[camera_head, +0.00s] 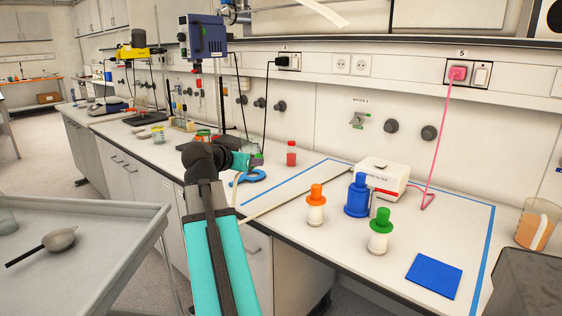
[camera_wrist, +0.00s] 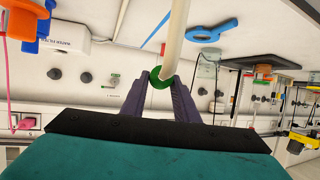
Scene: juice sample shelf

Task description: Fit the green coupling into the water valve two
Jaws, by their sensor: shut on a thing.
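My gripper (camera_wrist: 160,82) is shut on the green coupling (camera_wrist: 157,83), which sits at the end of a pale hose (camera_wrist: 175,35) in the wrist view. In the head view, my gripper (camera_head: 256,161) is held above the bench, left of the valve, and the coupling is small and partly hidden. Water valve two (camera_head: 357,121) is a small metal tap with a green part on the back wall, under a "WATER 2" label. It also shows in the wrist view (camera_wrist: 113,80), left of the gripper. The coupling and valve are apart.
A white water filter box (camera_head: 385,173) stands on the bench among orange-, blue- and green-topped bottles. A red bottle (camera_head: 291,154) and a blue ring-shaped tool (camera_head: 248,178) are near my gripper. Dark wall knobs (camera_head: 391,126) sit right of the valve. The hose crosses the bench.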

